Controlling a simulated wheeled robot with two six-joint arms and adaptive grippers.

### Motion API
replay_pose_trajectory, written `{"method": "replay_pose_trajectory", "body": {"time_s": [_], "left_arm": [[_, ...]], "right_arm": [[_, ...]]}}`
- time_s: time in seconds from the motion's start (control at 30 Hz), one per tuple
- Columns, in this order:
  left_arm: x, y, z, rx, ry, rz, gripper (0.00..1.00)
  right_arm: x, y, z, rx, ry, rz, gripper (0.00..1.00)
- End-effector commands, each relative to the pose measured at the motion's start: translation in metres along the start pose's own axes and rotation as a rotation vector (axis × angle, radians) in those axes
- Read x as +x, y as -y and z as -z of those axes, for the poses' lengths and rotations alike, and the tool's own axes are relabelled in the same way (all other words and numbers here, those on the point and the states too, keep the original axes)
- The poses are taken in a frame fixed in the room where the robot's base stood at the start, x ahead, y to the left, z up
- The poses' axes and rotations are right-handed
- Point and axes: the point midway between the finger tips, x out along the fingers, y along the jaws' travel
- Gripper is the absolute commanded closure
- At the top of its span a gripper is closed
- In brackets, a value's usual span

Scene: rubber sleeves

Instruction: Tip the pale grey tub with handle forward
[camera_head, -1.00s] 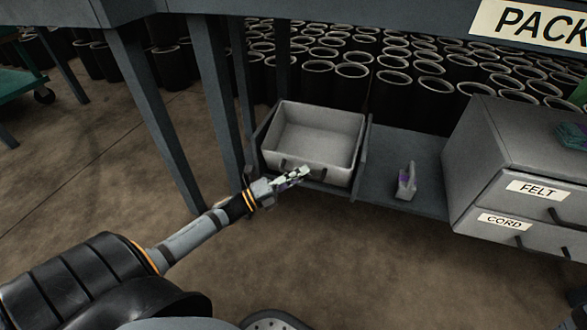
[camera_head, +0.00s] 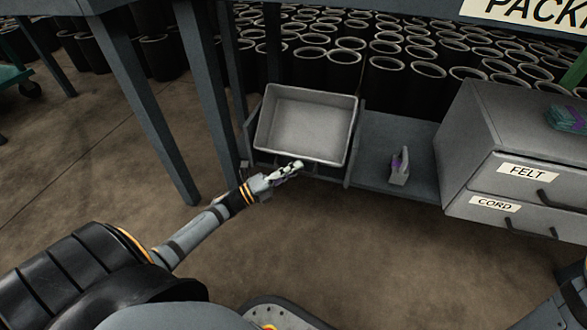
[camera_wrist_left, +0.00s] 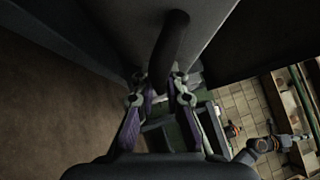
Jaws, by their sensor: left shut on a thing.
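The pale grey tub (camera_head: 308,122) sits in an open bay of the low shelf, tilted forward with its empty inside facing me. My left gripper (camera_head: 287,171) is at the tub's lower front edge. In the left wrist view my left gripper (camera_wrist_left: 161,92) is shut on the tub's dark bar handle (camera_wrist_left: 169,45), which runs between its fingers. The handle is mostly hidden by the gripper in the head view. My right gripper is out of the picture.
A drawer cabinet (camera_head: 480,135) labelled FELT and CORD stands farther right. Table legs (camera_head: 160,110) rise at the left. Several dark cylinders (camera_head: 388,78) stand behind.

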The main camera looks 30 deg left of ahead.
Motion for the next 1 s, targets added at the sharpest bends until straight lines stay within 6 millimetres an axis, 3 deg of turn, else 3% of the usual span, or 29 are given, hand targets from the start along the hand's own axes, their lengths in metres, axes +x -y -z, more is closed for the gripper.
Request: {"method": "replay_pose_trajectory", "body": {"time_s": [0.17, 0.2, 0.3, 0.63, 1.0], "left_arm": [[-0.001, -0.003, -0.001, 0.001, 0.003, -0.008, 1.0], [-0.001, -0.003, -0.001, 0.001, 0.003, -0.008, 0.87], [-0.001, -0.003, -0.001, 0.001, 0.003, -0.008, 0.78], [-0.007, -0.002, 0.0, 0.001, 0.0, -0.005, 0.78], [-0.09, -0.003, 0.0, 0.0, -0.001, -0.01, 0.78]], "right_arm": [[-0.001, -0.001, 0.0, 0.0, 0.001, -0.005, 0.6], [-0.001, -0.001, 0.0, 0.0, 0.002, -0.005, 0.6], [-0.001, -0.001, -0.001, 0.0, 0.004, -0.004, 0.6], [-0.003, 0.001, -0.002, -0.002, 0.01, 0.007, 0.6], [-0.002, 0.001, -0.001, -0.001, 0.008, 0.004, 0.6]]}}
